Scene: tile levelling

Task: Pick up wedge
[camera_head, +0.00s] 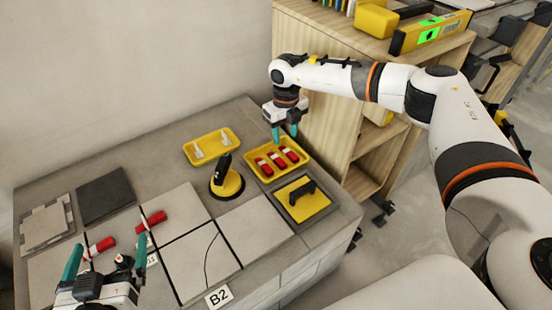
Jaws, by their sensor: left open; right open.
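Several red wedges (278,160) lie side by side in a yellow tray (259,174) at the right back of the tiled bench. My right gripper (285,136) is open above the back edge of this tray, its teal fingers pointing down close to the wedges. Whether it touches one cannot be told. Two more red wedges lie on the tiles at the left: one (102,246) near the front and one (152,220) behind it. My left gripper (107,262) is open at the lower left, its teal fingers on either side of the nearer red wedge's area.
A second yellow tray (211,158) holds white pieces. A yellow suction cup tool (227,184) stands on the tiles. A black tool lies on a yellow pad (317,205). Dark and grey tiles (103,195) lie at the left. A wooden shelf (334,120) stands behind the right arm.

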